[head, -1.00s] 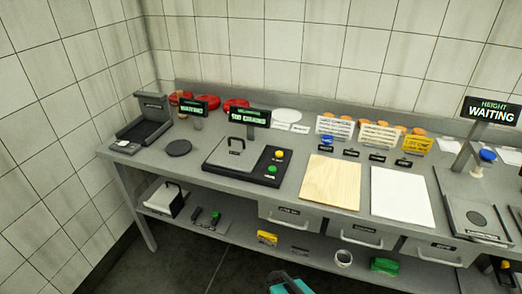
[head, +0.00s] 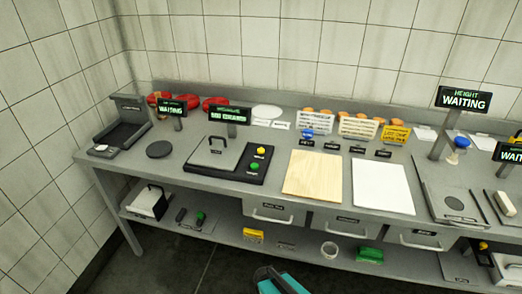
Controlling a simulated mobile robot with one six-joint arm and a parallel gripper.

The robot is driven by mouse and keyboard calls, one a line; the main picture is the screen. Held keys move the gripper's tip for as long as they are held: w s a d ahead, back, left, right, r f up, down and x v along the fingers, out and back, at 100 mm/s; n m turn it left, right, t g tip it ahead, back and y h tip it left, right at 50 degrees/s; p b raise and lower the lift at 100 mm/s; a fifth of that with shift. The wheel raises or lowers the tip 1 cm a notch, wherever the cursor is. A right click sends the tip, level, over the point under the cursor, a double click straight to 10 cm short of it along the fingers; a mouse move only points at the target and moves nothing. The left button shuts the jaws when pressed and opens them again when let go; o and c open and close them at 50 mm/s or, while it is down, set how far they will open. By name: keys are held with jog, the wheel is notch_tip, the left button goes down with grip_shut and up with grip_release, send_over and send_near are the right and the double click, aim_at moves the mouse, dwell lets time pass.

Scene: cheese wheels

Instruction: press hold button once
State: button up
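A dark panel (head: 248,177) on the bench carries a yellow button (head: 261,149) and a green button (head: 254,166) on its right side. Any labels by the buttons are too small to read, so I cannot tell which is the hold button. A square grey plate with a handle (head: 216,152) lies on the panel's left part. A sign (head: 229,115) with green lettering stands behind it. A teal and dark part of my arm's end, my gripper (head: 280,281), shows at the bottom edge, in front of the bench and well apart from the buttons. Its fingers are not clearly visible.
A wooden board (head: 314,173) and a white board (head: 382,188) lie right of the panel. A dark round disc (head: 159,149) and a scale-like tray (head: 122,132) are at left. A "HEIGHT WAITING" sign (head: 463,99) stands at right. Drawers and a lower shelf are below.

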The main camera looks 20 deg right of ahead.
grip_shut()
dwell(1.3)
